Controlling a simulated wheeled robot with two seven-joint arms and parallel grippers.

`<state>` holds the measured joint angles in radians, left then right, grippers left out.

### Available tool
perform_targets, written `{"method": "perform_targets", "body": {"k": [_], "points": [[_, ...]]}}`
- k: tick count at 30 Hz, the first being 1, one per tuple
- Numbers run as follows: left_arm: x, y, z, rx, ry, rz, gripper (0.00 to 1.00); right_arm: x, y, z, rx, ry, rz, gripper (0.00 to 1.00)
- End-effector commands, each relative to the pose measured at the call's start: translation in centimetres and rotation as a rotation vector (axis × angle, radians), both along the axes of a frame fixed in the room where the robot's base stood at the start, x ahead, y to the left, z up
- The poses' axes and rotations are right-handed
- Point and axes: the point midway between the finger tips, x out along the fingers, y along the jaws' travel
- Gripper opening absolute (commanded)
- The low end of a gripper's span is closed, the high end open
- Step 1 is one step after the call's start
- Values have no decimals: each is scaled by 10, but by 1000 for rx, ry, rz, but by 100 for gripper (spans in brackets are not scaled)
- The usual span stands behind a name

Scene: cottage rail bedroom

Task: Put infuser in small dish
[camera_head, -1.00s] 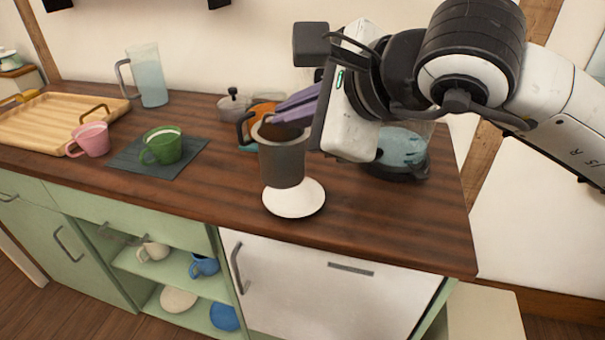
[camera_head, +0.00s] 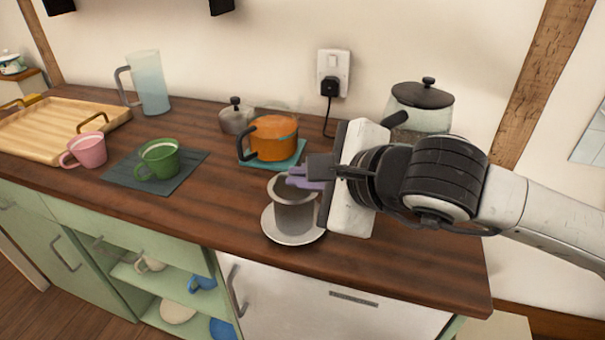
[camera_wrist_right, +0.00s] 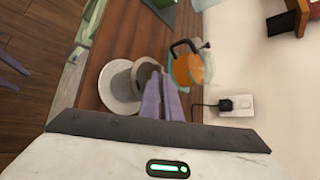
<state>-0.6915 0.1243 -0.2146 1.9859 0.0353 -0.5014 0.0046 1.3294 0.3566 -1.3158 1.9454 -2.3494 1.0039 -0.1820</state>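The infuser (camera_head: 294,207), a grey cup-shaped mesh piece, is upright at the small white dish (camera_head: 272,234). It appears to stand in the dish, though a slight gap beneath it cannot be ruled out. My right gripper (camera_head: 303,178) comes in from the right, its purple fingers closed on the infuser's rim. In the right wrist view, the fingertips meet the rim of the infuser (camera_wrist_right: 143,76) over the dish (camera_wrist_right: 116,88). Two purple fingers of my left gripper (camera_wrist_right: 14,74) show apart at that view's left edge; the head view does not show them.
An orange pot (camera_head: 274,139) on a teal mat stands behind the infuser, beside a small grey lidded pot (camera_head: 236,117). A glass kettle (camera_head: 420,112) stands behind my right arm. A green mug (camera_head: 159,160) and pink mug (camera_head: 86,150) are left. The counter's front edge is close to the dish.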

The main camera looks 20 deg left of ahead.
Motion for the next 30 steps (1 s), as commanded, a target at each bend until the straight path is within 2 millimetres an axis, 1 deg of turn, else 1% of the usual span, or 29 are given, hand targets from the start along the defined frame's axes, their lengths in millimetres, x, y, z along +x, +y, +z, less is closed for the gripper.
{"method": "perform_targets", "body": {"k": [6,10,12,13,14,22,25,27,30], "points": [[8,0,5,-1,-18,1,31,0,0,1,2,-3,0,0],[9,0,-1,-1,-21,1,31,0,0,-4,1,-2,0,0],[9,0,2,0,-20,0,31,0,0,-2,1,-2,0,15],[8,0,2,0,-19,0,31,0,0,-2,1,-2,0,20],[8,0,2,1,-19,-1,31,0,0,-2,1,-2,0,22],[5,1,2,2,-13,-3,31,0,0,-1,1,-2,0,22],[4,1,7,2,-11,-2,31,0,0,3,1,-2,0,22],[4,1,3,2,-11,-2,31,-3,-6,5,2,-3,0,22],[3,1,0,4,-9,-2,31,-13,-19,15,2,-5,-1,22]]}}
